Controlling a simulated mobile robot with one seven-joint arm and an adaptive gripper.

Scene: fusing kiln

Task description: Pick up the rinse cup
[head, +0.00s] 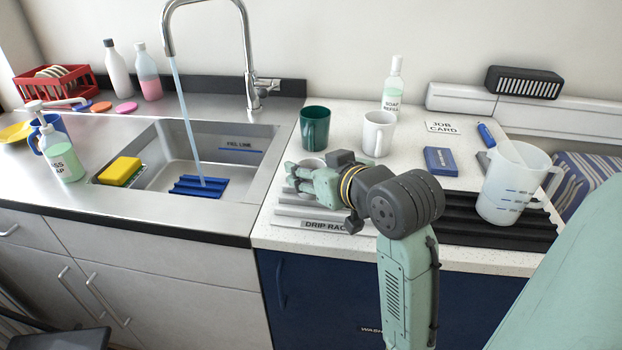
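No cup in view carries a readable "rinse cup" label. A dark green cup (314,128) stands upright on the speckled counter, right of the sink. A white mug (378,134) stands to its right. A pale grey, cup-like rim (312,163) shows just behind my gripper, mostly hidden by it. My gripper (289,178) points left over the drip rack (318,224), in front of the green cup and apart from it. Its fingers are small and overlap in view, so I cannot tell whether they are open, shut or touching the pale rim.
Water runs from the tap (250,60) into the sink (255,150) at left. A clear measuring jug (512,185) stands on a black ribbed mat (460,222) to the right. A soap refill bottle (393,90) and a blue box (440,161) are behind my arm.

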